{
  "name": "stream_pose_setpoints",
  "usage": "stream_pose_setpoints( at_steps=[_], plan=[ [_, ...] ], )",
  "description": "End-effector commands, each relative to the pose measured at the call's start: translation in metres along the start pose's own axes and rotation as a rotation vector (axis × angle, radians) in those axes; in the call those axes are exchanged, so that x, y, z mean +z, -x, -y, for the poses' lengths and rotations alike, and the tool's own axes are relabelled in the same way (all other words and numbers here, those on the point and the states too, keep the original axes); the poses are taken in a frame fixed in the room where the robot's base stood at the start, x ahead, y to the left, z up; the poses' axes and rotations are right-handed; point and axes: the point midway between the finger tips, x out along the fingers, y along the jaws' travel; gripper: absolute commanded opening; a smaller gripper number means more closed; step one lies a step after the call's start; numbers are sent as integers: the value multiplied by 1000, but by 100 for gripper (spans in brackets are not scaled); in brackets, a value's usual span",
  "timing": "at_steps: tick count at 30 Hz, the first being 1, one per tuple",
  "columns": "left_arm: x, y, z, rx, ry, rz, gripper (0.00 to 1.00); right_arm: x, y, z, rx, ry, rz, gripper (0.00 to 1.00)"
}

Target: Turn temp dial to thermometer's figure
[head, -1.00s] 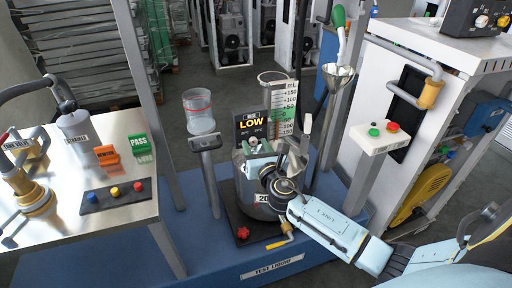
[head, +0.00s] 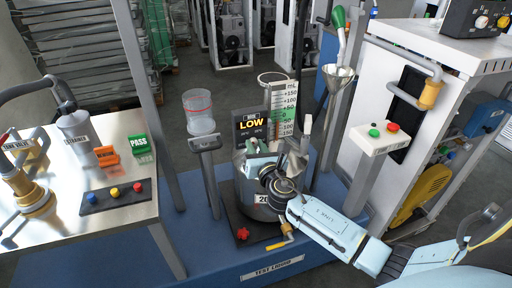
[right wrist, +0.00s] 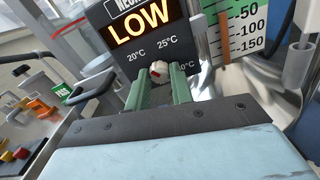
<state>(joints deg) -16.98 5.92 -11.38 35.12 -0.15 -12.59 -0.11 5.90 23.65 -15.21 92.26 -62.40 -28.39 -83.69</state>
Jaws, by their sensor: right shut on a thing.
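Marks 20°C, 25°C and a partly hidden 30°C stand around the dial. My right gripper (right wrist: 159,86) has its green fingers shut on the dial, one finger on each side. It also shows in the head view (head: 261,147), in front of the box. The fingers hide part of the dial, so its exact setting is unclear. I cannot make out a thermometer reading. My left gripper is not in view.
A white mL scale (head: 282,104) with a green band stands behind the box. A clear cup (head: 200,112) stands on a post at the left. A metal funnel (head: 338,72) and a button stand (head: 384,137) are at the right. A steel table (head: 130,220) fills the left side.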

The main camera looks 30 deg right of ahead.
Motion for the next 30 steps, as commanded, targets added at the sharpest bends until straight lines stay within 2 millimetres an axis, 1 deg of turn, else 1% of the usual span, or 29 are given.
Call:
stream_pose_setpoints(
  at_steps=[5,13,30],
  plan=[
    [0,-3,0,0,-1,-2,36,0,0,0,0,-98,1,0],
    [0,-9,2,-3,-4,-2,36,-1,0,0,-1,-333,1,0],
    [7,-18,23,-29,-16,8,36,0,0,-1,-1,-877,1,0]
  ],
)
